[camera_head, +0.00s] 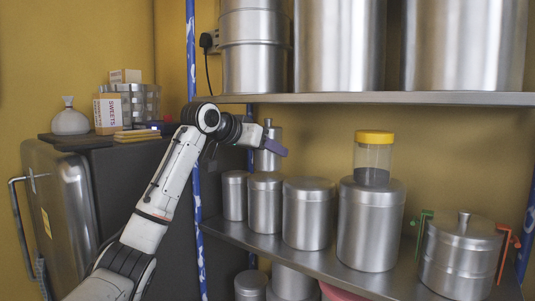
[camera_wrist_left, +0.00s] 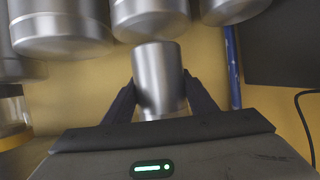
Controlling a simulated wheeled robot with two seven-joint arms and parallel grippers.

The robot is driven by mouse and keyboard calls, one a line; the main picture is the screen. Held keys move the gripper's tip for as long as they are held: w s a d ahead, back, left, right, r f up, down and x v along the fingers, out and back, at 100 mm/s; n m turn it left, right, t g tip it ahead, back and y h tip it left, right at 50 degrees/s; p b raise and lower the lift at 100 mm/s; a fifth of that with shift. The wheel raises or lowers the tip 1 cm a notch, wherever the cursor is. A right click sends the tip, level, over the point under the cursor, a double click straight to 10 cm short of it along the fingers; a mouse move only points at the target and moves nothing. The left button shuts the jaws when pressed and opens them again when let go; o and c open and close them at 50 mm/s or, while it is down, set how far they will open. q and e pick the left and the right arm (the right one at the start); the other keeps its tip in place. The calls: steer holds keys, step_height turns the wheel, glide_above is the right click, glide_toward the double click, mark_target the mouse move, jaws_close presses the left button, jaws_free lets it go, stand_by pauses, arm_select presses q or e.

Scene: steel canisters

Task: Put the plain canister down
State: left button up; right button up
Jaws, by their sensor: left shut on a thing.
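My left gripper (camera_head: 275,148) reaches in from the left over the lower shelf. It is shut on a small steel canister (camera_head: 268,160) with a narrower top. In the left wrist view this canister (camera_wrist_left: 158,75) sits between the two dark fingers, with other canisters just beyond it. In the head view its base lines up with the lid of a shelf canister (camera_head: 265,205); I cannot tell whether they touch. A finger hides part of its middle. My right gripper is not in view.
The lower shelf (camera_head: 385,283) holds a row of lidded canisters, one bearing a yellow-lidded jar (camera_head: 373,158). A canister with green and red handles (camera_head: 460,258) stands at right. The upper shelf (camera_head: 390,98) and blue-marked post (camera_head: 197,190) border the space.

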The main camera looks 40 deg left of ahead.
arm_select(q)
steer(key=shift+a+f, duration=0.1)
steer(key=shift+f, duration=0.65)
steer(key=shift+f, duration=0.15)
steer(key=o, duration=1.3)
steer(key=shift+c, duration=0.2)
steer(key=shift+s, duration=0.1)
steer(key=b+v, duration=0.2)
steer(key=v, duration=1)
